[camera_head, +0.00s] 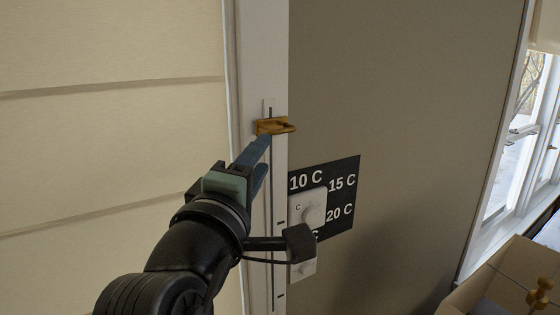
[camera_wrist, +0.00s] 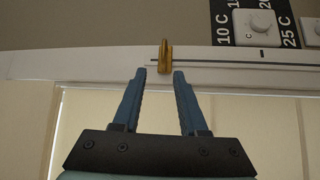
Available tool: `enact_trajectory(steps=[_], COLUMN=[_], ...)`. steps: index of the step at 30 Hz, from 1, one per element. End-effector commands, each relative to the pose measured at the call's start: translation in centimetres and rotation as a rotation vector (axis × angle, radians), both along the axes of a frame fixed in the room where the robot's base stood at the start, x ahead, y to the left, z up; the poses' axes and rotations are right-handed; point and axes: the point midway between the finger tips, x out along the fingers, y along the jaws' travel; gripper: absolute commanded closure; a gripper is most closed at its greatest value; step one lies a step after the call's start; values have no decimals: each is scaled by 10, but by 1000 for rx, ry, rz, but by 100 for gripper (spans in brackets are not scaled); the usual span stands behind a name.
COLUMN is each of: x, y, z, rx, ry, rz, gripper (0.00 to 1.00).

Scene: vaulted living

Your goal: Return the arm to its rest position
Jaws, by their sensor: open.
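My gripper (camera_head: 262,150) reaches up and forward in the head view, toward the white post between the blind and the wall. In the wrist view its two blue fingers (camera_wrist: 159,73) are apart, with nothing held between them. A brass-coloured slider knob (camera_head: 274,126) sits near the top of a slot in the white post. In the wrist view the knob (camera_wrist: 165,56) lies just beyond the fingertips, roughly in line with the gap. I cannot tell for sure whether a fingertip touches it.
A black temperature panel (camera_head: 345,193) with a white dial (camera_head: 312,208) is on the wall right of the post. A cream blind (camera_head: 110,120) fills the left. A window (camera_head: 525,140) and an open box (camera_head: 480,285) with a yellow item are at the right.

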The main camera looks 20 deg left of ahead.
Motion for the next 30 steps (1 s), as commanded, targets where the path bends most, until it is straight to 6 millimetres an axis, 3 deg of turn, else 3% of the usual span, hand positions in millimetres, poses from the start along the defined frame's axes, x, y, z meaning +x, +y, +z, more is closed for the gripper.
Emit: enact_trajectory(steps=[5, 8, 14, 18, 21, 25, 30], x=[0, -4, -37, -77, -103, -123, -128], y=[-2, -19, -89, -139, -163, -178, -181], z=[1, 10, 54, 83, 97, 106, 109], rx=[16, 156, 711, 1050, 1207, 1311, 1335], ry=[-4, -44, -225, -364, -435, -480, -489], rz=[1, 25, 180, 347, 458, 546, 569], gripper=[58, 58, 58, 58, 58, 58, 58])
